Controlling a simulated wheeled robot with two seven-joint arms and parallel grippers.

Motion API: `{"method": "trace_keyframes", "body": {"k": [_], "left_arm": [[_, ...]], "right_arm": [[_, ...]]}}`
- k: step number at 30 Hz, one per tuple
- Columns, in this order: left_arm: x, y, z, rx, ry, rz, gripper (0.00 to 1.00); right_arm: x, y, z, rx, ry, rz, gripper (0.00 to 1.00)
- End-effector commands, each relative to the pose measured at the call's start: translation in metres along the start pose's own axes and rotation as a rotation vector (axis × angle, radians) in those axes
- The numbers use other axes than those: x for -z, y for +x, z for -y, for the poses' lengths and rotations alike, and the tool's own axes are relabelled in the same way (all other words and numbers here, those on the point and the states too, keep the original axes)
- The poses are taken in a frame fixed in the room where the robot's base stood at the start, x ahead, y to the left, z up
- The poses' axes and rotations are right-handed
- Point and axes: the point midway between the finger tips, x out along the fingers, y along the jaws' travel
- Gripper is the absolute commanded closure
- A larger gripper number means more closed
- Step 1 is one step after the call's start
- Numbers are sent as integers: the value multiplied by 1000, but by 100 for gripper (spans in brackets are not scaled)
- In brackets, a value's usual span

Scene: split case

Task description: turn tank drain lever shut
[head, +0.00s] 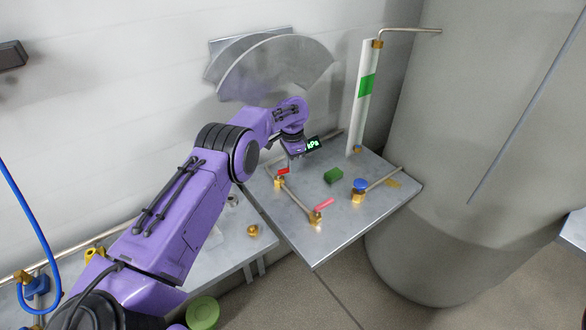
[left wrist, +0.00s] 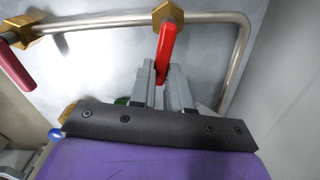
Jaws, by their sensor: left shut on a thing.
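A red lever (head: 283,171) sits on a brass valve on the metal shelf. In the left wrist view the red lever (left wrist: 166,45) stands out from its brass valve body (left wrist: 168,14), roughly across the pipe (left wrist: 205,18). My left gripper (head: 291,162) is at this lever, and in the wrist view its fingers (left wrist: 163,82) are closed around the lever's free end. A second, pinkish-red lever (head: 324,205) is on another brass valve near the shelf's front; it also shows at the left of the wrist view (left wrist: 15,68). My right gripper is out of view.
A blue knob (head: 360,184) on a brass valve and a green block (head: 333,175) are on the shelf (head: 345,220). A kPa display (head: 313,144) is close beside my gripper. A white upright gauge (head: 362,110) and a large grey tank (head: 465,130) stand behind.

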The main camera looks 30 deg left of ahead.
Motion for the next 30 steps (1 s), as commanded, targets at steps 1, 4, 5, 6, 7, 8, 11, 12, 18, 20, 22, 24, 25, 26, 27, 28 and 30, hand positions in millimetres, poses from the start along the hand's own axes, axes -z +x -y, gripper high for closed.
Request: {"method": "trace_keyframes", "body": {"k": [1,4,5,6,7,8,11,12,18,20,22,24,25,26,27,28,30], "left_arm": [[0,0,3,4,-33,-3,100],[0,0,6,4,-97,-4,100],[0,-1,7,4,-113,-4,100],[0,-1,8,4,-135,-5,100],[0,-1,8,4,-150,-5,100],[0,-1,9,4,-163,-5,100],[0,-1,11,3,-199,-4,100],[-1,-1,11,3,-211,-4,100],[-1,-2,13,4,-244,-4,100],[-1,-2,13,4,-248,-4,100],[-1,-2,13,4,-250,-4,100],[-1,-2,13,4,-251,-4,100],[-1,-2,13,4,-251,-4,100],[-1,-2,13,4,-251,-4,100],[-1,-2,13,4,-251,-4,100],[-1,-3,13,4,-251,-4,100],[-1,-3,13,4,-251,-5,100]], "right_arm": [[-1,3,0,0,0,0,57],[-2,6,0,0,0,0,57],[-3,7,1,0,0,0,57],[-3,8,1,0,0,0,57],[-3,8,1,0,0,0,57],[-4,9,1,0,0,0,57],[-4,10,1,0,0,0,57],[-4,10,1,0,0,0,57],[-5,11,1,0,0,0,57],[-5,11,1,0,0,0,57],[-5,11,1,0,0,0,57],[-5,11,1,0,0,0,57],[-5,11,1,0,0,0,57],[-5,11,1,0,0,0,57],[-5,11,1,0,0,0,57],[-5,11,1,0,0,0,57],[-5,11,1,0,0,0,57]]}}
